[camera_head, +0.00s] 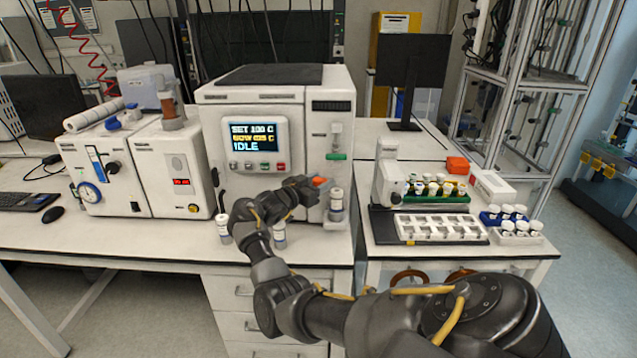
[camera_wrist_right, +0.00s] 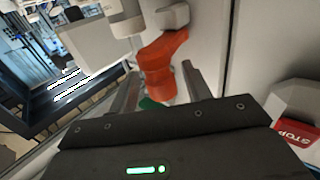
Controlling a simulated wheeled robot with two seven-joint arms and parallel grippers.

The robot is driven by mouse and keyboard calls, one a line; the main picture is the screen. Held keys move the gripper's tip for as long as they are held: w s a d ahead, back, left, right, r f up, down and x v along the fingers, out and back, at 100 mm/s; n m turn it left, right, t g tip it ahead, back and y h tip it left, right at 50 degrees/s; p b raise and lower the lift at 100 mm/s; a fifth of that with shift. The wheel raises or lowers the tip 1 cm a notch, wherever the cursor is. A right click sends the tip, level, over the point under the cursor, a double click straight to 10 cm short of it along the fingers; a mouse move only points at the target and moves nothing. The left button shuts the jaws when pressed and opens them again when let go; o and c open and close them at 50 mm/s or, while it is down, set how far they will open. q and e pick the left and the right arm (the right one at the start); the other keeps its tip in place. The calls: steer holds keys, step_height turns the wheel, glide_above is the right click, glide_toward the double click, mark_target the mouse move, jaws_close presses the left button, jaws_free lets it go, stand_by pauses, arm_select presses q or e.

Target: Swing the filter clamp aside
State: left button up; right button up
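The orange filter clamp (camera_head: 320,182) is on the front right of the white reactor unit, above a white-capped vial. In the right wrist view the clamp (camera_wrist_right: 160,60) is a bent orange lever beside a white panel. My right gripper (camera_head: 303,186) is at the clamp, its arm reaching in from the lower right. In the right wrist view the right gripper (camera_wrist_right: 160,75) has its two fingers apart, with orange between and just beyond the tips. I cannot tell whether a finger touches it. My left gripper is not in view.
The reactor's screen (camera_head: 254,137) reads IDLE. A vial stand (camera_head: 336,212) is just right of the gripper, and loose vials (camera_head: 222,228) stand on the bench. A red STOP label (camera_wrist_right: 296,131) shows close to the gripper. Vial racks (camera_head: 440,228) fill the right table.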

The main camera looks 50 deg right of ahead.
steer(key=shift+w+a, duration=0.1)
steer(key=shift+a, duration=0.05)
steer(key=shift+w+a+f, duration=0.1)
steer(key=shift+a, duration=0.35)
steer(key=a+b, duration=0.3)
steer(key=a, duration=0.6)
steer(key=shift+w+a, duration=0.25)
steer(key=shift+a, duration=0.15)
